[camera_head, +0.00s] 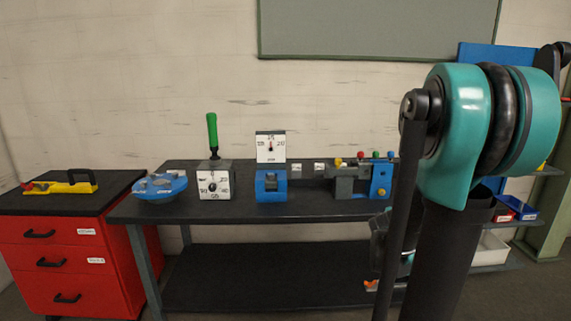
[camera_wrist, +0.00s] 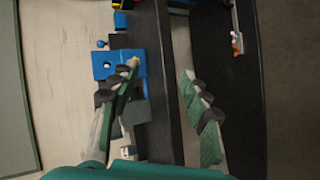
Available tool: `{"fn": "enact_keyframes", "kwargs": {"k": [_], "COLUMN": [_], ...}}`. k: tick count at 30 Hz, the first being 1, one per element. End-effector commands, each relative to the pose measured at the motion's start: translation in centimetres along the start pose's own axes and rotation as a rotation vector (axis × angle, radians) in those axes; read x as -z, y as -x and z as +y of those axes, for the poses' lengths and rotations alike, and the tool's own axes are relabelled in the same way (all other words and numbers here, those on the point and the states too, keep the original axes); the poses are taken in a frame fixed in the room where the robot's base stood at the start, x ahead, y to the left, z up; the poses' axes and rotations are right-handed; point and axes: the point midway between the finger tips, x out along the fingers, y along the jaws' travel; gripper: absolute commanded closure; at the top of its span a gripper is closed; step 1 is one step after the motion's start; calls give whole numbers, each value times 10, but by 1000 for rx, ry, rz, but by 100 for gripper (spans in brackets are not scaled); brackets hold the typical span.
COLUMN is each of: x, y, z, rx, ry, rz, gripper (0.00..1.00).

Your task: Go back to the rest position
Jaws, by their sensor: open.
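My gripper (camera_wrist: 160,70) is open in the wrist view, with its two green-padded fingers spread wide and nothing between them. In the head view my teal and black arm stands at the right and hides most of the gripper and part of the bench. The dark workbench (camera_head: 225,208) runs across the middle. In the wrist view the picture is turned, and the left finger overlaps a blue block (camera_wrist: 118,65) on the bench. Whether it touches cannot be told.
The bench carries a blue round fixture (camera_head: 160,187), a dial box with green handle (camera_head: 213,182), a blue block with a dial plate (camera_head: 270,148) behind, and a grey-blue fixture (camera_head: 352,182). A red drawer cabinet (camera_head: 75,255) stands left. Blue and red bins (camera_head: 523,208) are right.

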Motion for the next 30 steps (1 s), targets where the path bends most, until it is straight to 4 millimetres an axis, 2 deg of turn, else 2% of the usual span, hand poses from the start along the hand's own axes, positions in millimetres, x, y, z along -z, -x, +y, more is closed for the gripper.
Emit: {"fn": "enact_keyframes", "kwargs": {"k": [1, 3, 5, 9, 12, 15, 18, 21, 30], "x": [2, 4, 6, 12, 15, 17, 18, 19, 19], "y": [18, 42, 64, 122, 160, 189, 207, 214, 214], "z": [-20, -51, -80, -146, -184, -211, -226, -232, -232], "rx": [68, 176, 272, 499, 637, 736, 796, 818, 818], "ry": [-108, -275, -410, -688, -833, -927, -978, -998, -1000], "rz": [-3, -22, -46, -130, -202, -266, -308, -327, -328], "gripper": [53, 53, 53, 53, 53, 53, 53, 53, 53]}}
